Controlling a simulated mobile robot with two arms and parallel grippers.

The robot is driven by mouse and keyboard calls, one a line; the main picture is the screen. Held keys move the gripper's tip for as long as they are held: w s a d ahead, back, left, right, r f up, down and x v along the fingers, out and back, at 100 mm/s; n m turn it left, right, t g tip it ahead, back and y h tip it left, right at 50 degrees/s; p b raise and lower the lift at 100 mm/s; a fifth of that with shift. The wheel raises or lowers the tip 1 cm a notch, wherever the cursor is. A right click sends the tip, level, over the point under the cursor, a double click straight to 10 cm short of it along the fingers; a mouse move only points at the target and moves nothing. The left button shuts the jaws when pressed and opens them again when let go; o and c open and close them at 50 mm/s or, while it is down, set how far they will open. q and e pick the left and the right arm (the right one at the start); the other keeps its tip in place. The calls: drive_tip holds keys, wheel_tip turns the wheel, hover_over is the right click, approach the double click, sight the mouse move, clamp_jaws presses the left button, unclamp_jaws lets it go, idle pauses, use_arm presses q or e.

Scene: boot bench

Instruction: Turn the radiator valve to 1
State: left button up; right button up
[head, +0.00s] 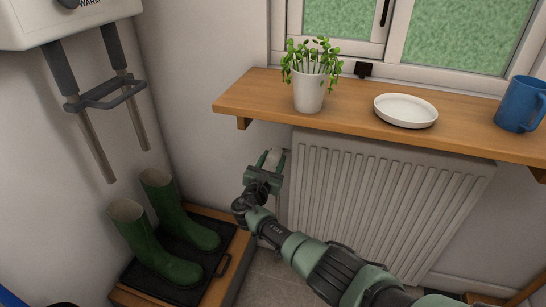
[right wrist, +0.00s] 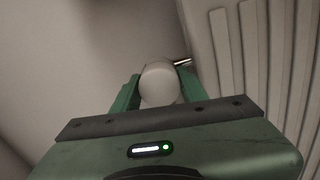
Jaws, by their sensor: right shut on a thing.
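The radiator (head: 385,205) is white and ribbed, under the wooden shelf on the wall. The radiator valve (head: 273,158) has a pale knob at the radiator's upper left side. My right gripper (head: 268,168) reaches it from below and is shut on it. In the right wrist view the round white knob (right wrist: 160,83) sits between the two green fingers, with a short metal stem at its right. No numbers on the knob are readable. My left gripper is not in view.
The wooden shelf (head: 255,92) overhangs the radiator and holds a potted plant (head: 309,92), a white dish (head: 405,110) and a blue mug (head: 521,104). Green boots (head: 155,240) stand on a black tray (head: 190,262) at the lower left. A boiler-like box (head: 25,25) hangs at the upper left.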

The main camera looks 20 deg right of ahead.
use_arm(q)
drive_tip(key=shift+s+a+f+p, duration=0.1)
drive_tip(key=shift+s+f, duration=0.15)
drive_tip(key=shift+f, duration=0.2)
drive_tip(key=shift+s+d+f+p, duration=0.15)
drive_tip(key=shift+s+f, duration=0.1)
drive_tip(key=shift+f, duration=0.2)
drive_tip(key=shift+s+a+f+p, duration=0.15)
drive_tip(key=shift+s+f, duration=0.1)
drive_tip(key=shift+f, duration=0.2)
use_arm(e)
drive_tip(key=shift+n, duration=1.1)
drive_tip(key=o, duration=1.4)
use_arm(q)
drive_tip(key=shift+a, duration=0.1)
use_arm(e)
drive_tip(key=shift+f, duration=0.1)
